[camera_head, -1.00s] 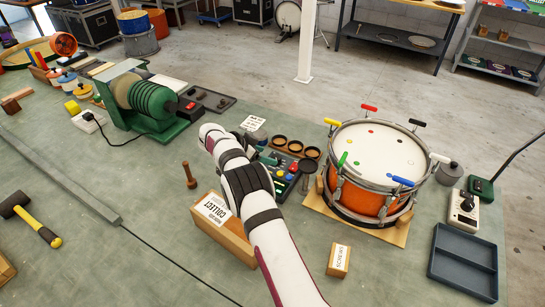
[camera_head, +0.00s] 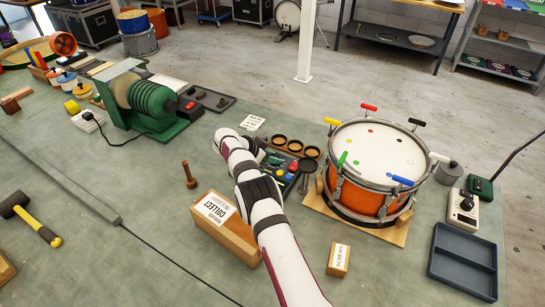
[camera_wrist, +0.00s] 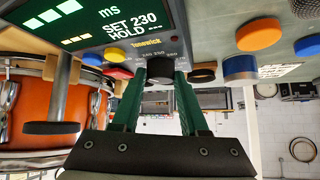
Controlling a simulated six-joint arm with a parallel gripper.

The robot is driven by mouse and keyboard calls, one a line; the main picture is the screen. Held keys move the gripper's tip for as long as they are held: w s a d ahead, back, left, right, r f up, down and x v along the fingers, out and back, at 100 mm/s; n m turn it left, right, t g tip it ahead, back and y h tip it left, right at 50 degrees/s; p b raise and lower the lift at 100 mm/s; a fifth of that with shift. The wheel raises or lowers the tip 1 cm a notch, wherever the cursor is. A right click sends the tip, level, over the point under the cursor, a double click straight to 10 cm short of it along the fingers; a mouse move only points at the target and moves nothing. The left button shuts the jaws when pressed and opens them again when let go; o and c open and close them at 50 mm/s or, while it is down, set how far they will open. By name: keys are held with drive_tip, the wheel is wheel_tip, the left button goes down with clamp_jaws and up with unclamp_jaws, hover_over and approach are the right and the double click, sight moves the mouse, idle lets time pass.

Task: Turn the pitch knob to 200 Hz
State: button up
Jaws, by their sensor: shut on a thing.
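In the wrist view my gripper (camera_wrist: 160,76) has its two green fingers closed on a black knob (camera_wrist: 159,66) on the panel. Small printed scale numbers show beside it, too small to read surely; the knob's pointer is hidden. The panel's screen (camera_wrist: 112,24) shows "SET 230", "HOLD" and "ms", with the name Tonewick below it. In the head view, part of a dark panel with coloured knobs (camera_head: 281,168) shows beside my arm; my gripper is hidden there.
An orange drum (camera_head: 360,200) on a wooden board stands right of my arm. A wooden "COLLECT" box (camera_head: 230,232) and a small "SCREWS" box (camera_head: 338,260) are close by.

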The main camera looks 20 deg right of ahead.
drive_tip(key=shift+s+n, duration=0.1)
drive_tip(key=shift+n, duration=0.2)
clamp_jaws()
drive_tip(key=n+t, duration=0.1)
drive_tip(key=n+y, duration=0.1)
drive_tip(key=n+t+y, duration=0.1)
drive_tip(key=shift+s+d+n+t, duration=0.2)
drive_tip(key=shift+d+n+t, duration=0.1)
drive_tip(key=shift+n, duration=0.1)
drive_tip(key=n+t+y, duration=0.1)
drive_tip(key=n, duration=0.1)
drive_tip(key=n+t+y, duration=0.1)
drive_tip(key=n+y, duration=0.1)
drive_tip(key=shift+d+n, duration=0.2)
drive_tip(key=shift+n, duration=0.1)
drive_tip(key=shift+y, duration=0.3)
drive_tip(key=shift+r, duration=0.1)
drive_tip(key=o, duration=1.1)
unclamp_jaws()
drive_tip(key=shift+o, duration=0.2)
drive_tip(key=shift+s, duration=0.1)
drive_tip(key=v, duration=1.5)
drive_tip(key=shift+s+a+r, duration=0.15)
drive_tip(key=shift+s+a, duration=0.05)
